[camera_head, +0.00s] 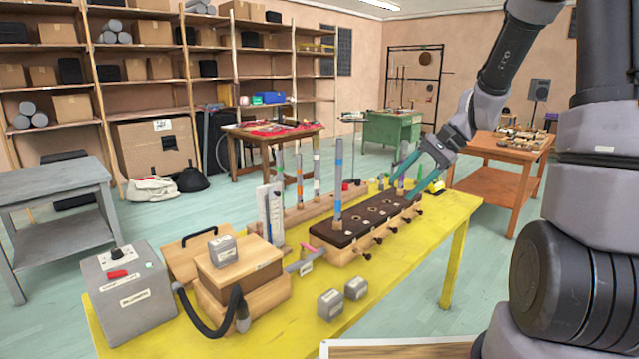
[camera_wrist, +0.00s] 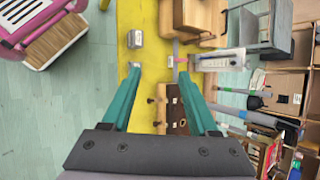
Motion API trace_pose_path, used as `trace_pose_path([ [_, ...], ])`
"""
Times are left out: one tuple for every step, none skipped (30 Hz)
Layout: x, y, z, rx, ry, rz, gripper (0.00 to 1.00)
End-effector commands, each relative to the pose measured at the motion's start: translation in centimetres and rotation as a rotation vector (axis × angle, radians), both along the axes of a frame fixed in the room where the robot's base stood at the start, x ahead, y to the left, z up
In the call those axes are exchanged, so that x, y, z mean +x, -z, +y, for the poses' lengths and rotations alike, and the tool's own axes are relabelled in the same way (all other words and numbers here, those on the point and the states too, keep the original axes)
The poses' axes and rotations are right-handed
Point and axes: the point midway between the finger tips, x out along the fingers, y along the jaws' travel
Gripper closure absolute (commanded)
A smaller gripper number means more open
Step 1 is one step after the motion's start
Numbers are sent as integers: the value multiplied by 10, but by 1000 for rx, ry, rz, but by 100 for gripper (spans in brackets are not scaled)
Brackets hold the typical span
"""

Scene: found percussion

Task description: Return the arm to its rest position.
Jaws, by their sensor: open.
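My gripper (camera_head: 400,178) is open and empty, held in the air above the right part of the yellow table (camera_head: 455,235). Its two teal fingers stand wide apart in the wrist view (camera_wrist: 159,72). Below and beside it is a long wooden block (camera_head: 370,243) with a dark, holed top and several side pegs. A tall tube with a blue band (camera_head: 338,185) stands upright in the block. My arm comes down from the upper right in the head view. Whether the fingers touch anything cannot be told, but nothing lies between them.
The table also carries a grey blower box (camera_head: 128,300) with a black hose, a wooden box (camera_head: 240,280), small grey weights (camera_head: 330,304) and more upright tubes (camera_head: 299,180). A grey side table (camera_head: 55,180) stands left, an orange-brown table (camera_head: 495,185) right. Shelves line the back left.

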Motion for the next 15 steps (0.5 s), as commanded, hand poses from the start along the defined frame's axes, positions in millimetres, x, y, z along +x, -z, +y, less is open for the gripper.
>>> trace_pose_path([
  [-10, -17, 1, -51, -26, -43, 40],
  [-16, -25, 1, -79, -38, -64, 40],
  [-23, -36, 0, -118, -53, -94, 40],
  [-30, -43, -1, -147, -65, -117, 40],
  [-36, -51, -2, -175, -76, -139, 40],
  [-44, -61, -3, -210, -88, -171, 40],
  [-50, -69, -4, -238, -97, -195, 40],
  [-56, -76, -5, -265, -105, -220, 40],
  [-65, -86, -7, -298, -116, -253, 40],
  [-72, -93, -8, -322, -121, -277, 40],
  [-78, -100, -9, -347, -127, -304, 40],
  [-87, -109, -11, -378, -134, -339, 40],
  [-93, -115, -13, -402, -139, -367, 40],
  [-100, -122, -14, -423, -142, -394, 40],
  [-109, -130, -17, -452, -145, -430, 40],
])
